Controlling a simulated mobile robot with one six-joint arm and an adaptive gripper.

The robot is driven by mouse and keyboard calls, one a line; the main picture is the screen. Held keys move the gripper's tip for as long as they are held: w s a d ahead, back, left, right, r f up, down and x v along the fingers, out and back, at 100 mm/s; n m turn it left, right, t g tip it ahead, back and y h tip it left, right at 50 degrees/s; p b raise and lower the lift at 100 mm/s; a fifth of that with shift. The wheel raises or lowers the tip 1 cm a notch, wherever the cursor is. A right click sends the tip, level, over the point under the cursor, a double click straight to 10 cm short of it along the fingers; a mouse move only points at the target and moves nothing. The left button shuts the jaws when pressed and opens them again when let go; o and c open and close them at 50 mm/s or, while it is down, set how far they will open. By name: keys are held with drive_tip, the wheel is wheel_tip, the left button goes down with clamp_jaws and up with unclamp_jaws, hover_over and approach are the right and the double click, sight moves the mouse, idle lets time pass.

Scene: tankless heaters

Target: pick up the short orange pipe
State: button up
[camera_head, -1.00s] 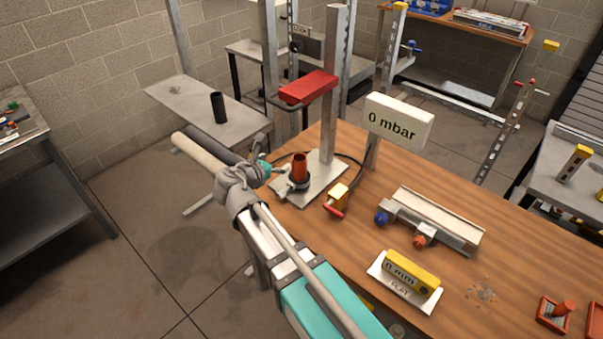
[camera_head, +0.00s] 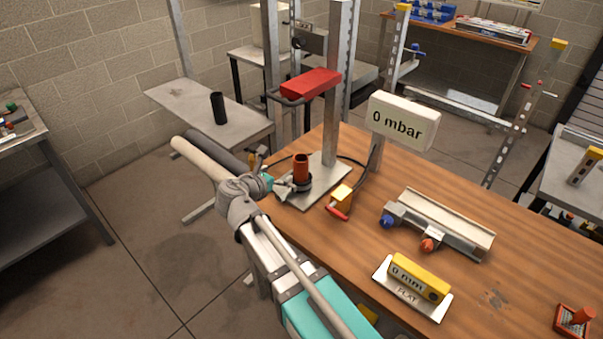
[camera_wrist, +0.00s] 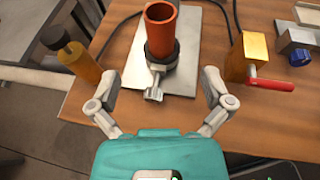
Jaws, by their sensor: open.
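The short orange pipe (camera_head: 301,167) stands upright in a dark ring clamp (camera_head: 296,184) on a grey metal plate (camera_head: 321,177) at the table's far left corner. In the wrist view the orange pipe (camera_wrist: 161,32) is at the top centre, with its open end up and the clamp (camera_wrist: 161,54) with its screw below it. My gripper (camera_wrist: 159,92) is open and empty, its two fingers spread to either side of the clamp screw, short of the pipe. In the head view my gripper (camera_head: 275,186) is at the left of the pipe, partly hidden by my wrist.
A red block on a post (camera_head: 310,84) overhangs near the pipe. A yellow valve with a red handle (camera_head: 340,199) stands to the right. A bottle-like yellow part with a black top (camera_wrist: 75,58) is near my left finger. A pressure display (camera_head: 404,121) stands behind.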

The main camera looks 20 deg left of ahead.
sight(297, 164)
drive_tip(key=shift+b+x, duration=1.45)
drive_tip(key=shift+x, duration=2.8)
drive_tip(key=shift+b+x, duration=1)
drive_tip(key=shift+x, duration=1.65)
drive_tip(key=shift+f, duration=0.1)
drive_tip(key=shift+s, duration=0.1)
drive_tip(key=c, duration=1.1)
